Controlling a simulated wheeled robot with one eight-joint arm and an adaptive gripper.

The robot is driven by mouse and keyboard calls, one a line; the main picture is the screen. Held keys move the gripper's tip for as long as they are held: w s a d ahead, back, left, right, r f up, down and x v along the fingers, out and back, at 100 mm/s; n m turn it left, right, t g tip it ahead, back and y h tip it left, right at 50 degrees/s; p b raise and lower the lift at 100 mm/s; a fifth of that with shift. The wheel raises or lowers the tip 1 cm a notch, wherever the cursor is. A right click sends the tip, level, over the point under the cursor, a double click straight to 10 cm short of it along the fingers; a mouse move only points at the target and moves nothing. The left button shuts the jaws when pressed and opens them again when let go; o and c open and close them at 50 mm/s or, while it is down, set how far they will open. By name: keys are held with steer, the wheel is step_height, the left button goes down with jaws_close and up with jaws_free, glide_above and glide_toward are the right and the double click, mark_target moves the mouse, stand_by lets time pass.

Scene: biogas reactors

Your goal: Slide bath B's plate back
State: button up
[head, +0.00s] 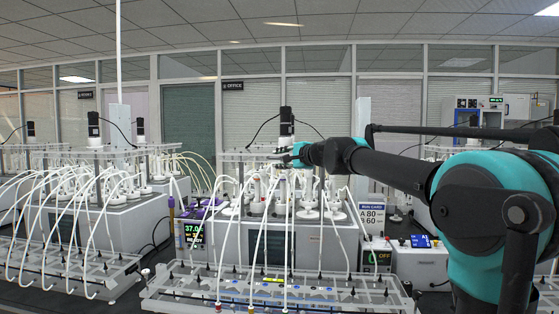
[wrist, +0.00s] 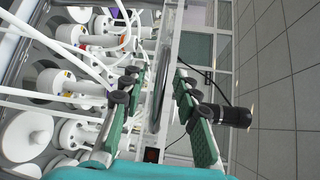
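In the head view my gripper (head: 287,156) is at the upper frame of the middle bath (head: 285,238), near the dark motor (head: 286,122). In the wrist view my gripper (wrist: 160,76) has its two green-padded fingers apart. A pale upright strip of the frame, with a dark rounded bar (wrist: 161,92) along it, shows between them. I cannot tell whether either finger touches it. White-capped bottles (wrist: 78,133) fill the bath on the left of the wrist view. No label naming bath B is readable, and I cannot tell which part is its plate.
White tubes arch from the middle bath to a clear rack (head: 275,289) in front. Another tubed bath (head: 105,225) stands at left. A run card (head: 371,217) reads A 80, with 60 below. A display (head: 194,233) reads about 37.0. A box (head: 377,256) shows OFF.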

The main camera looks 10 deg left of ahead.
jaws_close()
steer(key=w, duration=1.2)
steer(key=shift+d, duration=0.25)
jaws_free()
steer(key=shift+s, duration=0.1)
